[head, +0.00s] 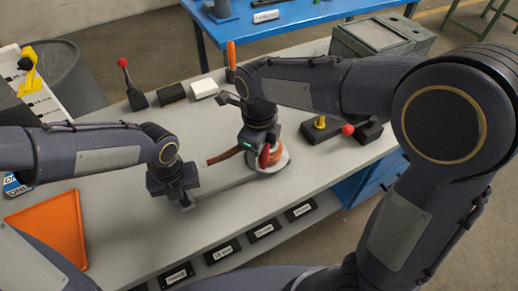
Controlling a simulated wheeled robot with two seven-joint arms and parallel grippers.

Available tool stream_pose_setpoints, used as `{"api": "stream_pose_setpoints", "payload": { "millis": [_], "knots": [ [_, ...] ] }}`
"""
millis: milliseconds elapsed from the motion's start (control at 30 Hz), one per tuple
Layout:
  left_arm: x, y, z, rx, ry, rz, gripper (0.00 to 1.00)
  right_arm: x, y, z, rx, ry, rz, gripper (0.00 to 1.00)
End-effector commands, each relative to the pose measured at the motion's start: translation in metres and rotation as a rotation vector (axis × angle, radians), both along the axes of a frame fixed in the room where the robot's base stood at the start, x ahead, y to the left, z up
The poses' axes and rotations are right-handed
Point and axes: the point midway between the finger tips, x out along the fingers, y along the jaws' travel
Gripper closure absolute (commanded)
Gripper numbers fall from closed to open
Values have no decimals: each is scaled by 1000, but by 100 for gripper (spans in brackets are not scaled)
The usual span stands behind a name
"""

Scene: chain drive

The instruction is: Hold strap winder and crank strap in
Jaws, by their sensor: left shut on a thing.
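The strap winder (283,163) sits on the grey bench, with a pale round rim and an orange-red drum. A brownish-red strap end (224,155) sticks out to its left. A thin grey bar (228,188) runs from the winder towards my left gripper (186,204). My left gripper points down and is shut on the end of this bar. My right gripper (266,152) is directly over the winder, around a red part (264,158) that looks like the crank knob. Its fingers are mostly hidden, so I cannot tell whether they grip it.
An orange tray (55,228) lies at the bench's left. A red-knobbed lever (131,84), black and white blocks (203,88) and an orange-handled tool (231,55) stand along the back. A yellow-and-red-knobbed device (322,127) is to the right. Labelled bins (222,252) line the front.

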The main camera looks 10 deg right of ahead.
Motion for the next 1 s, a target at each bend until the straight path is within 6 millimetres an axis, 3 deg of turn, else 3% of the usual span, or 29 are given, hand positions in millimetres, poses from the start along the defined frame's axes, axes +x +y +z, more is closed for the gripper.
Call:
{"api": "stream_pose_setpoints", "payload": {
  "millis": [367,467,800,1000],
  "knots": [
    [-1,0,0,3,3,-4,100,0,-1,3,-1,2,-3,53],
    [-1,0,0,3,3,-4,100,0,0,16,1,-1,-2,53],
    [-1,1,-1,4,4,-3,100,0,0,86,1,-2,-1,53],
    [-1,1,-1,4,4,-3,100,0,-1,112,-2,1,-2,53]
  ]
}}
